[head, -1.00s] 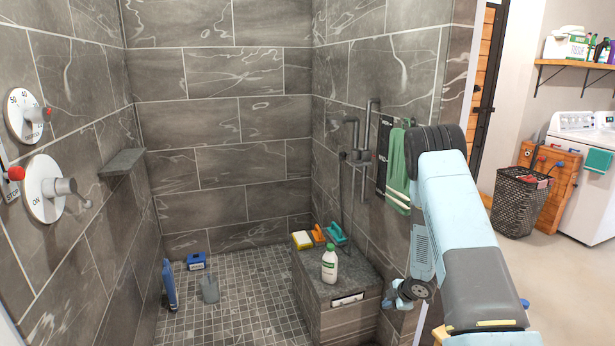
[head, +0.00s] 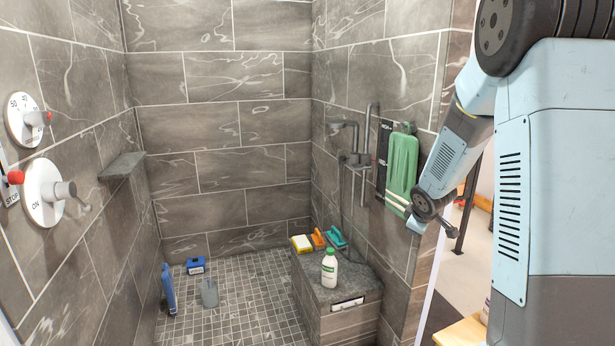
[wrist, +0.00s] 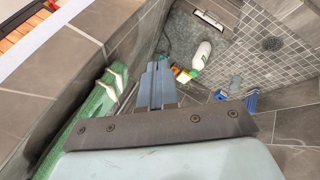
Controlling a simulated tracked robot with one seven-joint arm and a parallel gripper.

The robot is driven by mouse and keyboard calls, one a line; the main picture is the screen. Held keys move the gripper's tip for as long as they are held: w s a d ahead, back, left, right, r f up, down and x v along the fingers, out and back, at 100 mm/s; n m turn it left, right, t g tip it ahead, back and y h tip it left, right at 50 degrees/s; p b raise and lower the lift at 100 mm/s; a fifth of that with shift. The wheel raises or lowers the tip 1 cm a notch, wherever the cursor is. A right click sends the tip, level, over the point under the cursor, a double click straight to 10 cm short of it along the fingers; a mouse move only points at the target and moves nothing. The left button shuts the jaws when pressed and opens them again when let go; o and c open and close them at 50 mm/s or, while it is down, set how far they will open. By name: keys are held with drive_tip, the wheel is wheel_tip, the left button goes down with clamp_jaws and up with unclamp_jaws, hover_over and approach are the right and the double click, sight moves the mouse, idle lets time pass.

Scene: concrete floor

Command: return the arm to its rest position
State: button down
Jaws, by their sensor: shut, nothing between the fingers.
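My gripper (wrist: 157,68) is shut and empty in the wrist view, its two blue-grey fingers side by side. My pale blue arm fills the right side of the head view, its elbow high and the forearm slanting down to the left. The wrist end shows in front of the tiled wall's edge, just right of and below the hanging green towel (head: 403,160). I cannot make out the fingers clearly in the head view. The towel also shows left of the gripper in the wrist view (wrist: 88,122); whether they touch I cannot tell.
A white bottle (head: 329,270) stands on the tiled bench (head: 312,283), with several coloured brushes behind it. A grey shower fixture (head: 356,158) is on the wall left of the towel.

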drive_tip(key=s+r+m, duration=0.3)
drive_tip(key=s+r, duration=0.4)
drive_tip(key=r, duration=0.2)
drive_tip(key=s+a+r+m, duration=0.2)
drive_tip(key=s+r, duration=0.1)
drive_tip(key=s, duration=0.6)
drive_tip(key=s+a+r+m+g+y, duration=0.1)
drive_tip(key=s+a+r+m, duration=0.1)
drive_tip(key=s, duration=0.8)
drive_tip(key=s+a+r+m, duration=0.3)
drive_tip(key=s+r, duration=0.3)
drive_tip(key=s, duration=0.3)
drive_tip(key=shift+s+a, duration=0.3)
drive_tip(key=shift+a, duration=0.45)
